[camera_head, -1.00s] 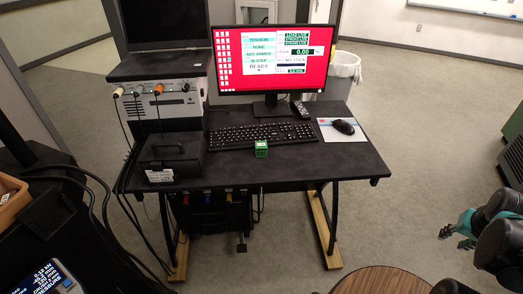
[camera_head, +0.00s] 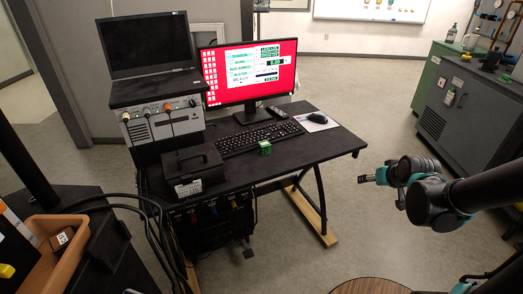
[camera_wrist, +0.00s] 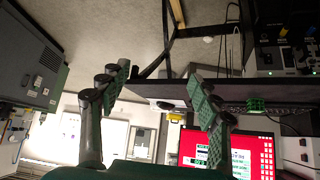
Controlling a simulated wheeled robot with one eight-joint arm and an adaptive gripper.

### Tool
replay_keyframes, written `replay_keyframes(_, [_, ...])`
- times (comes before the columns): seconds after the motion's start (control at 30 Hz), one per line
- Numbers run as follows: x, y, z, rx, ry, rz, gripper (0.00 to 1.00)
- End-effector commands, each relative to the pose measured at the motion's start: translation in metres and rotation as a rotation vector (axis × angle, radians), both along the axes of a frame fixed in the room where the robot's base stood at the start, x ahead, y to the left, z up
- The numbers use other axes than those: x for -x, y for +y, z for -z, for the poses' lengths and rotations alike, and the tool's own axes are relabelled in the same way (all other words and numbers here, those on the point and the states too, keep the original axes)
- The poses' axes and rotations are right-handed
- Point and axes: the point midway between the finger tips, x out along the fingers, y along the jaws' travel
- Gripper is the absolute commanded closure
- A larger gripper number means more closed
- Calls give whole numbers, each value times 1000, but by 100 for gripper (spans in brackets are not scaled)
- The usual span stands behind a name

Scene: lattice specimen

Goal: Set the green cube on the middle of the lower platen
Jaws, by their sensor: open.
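The green cube (camera_head: 264,148) sits on the black desk (camera_head: 330,150) near its front edge, in front of the keyboard. It also shows in the wrist view (camera_wrist: 256,104), right of the fingers, in a picture that looks upside down. My gripper (camera_head: 366,178) is in the air right of the desk, apart from the cube. In the wrist view my gripper (camera_wrist: 158,84) has its two fingers spread with nothing between them. I cannot make out the lower platen in any view.
A monitor (camera_head: 250,75), keyboard (camera_head: 258,137), mouse (camera_head: 318,117) and black box (camera_head: 193,168) crowd the desk. An orange-brown bin (camera_head: 75,262) and a black column (camera_head: 24,165) stand at the left. Grey cabinets (camera_head: 465,110) stand at the right. Open floor lies between desk and cabinets.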

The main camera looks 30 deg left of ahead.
Motion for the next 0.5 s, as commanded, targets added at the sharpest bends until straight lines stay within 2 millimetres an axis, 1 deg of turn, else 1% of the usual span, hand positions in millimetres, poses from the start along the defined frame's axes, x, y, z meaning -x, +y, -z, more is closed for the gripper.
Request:
replay_keyframes(0.03, [-10,37,-3,-22,-40,-64,37])
replay_keyframes(0.07, [-14,57,-4,-36,-65,-97,37])
replay_keyframes(0.1, [-18,85,-6,-55,-100,-142,37])
replay_keyframes(0.13, [-20,106,-8,-70,-125,-176,37])
replay_keyframes(0.17, [-21,126,-9,-86,-148,-208,37])
replay_keyframes(0.2, [-20,154,-10,-110,-179,-249,37])
replay_keyframes(0.27, [-17,192,-11,-143,-221,-306,37])
replay_keyframes(0.3, [-13,216,-12,-164,-247,-342,37])
replay_keyframes(0.4, [0,264,-12,-213,-300,-411,37])
replay_keyframes(0.5, [12,297,-12,-248,-334,-458,37])
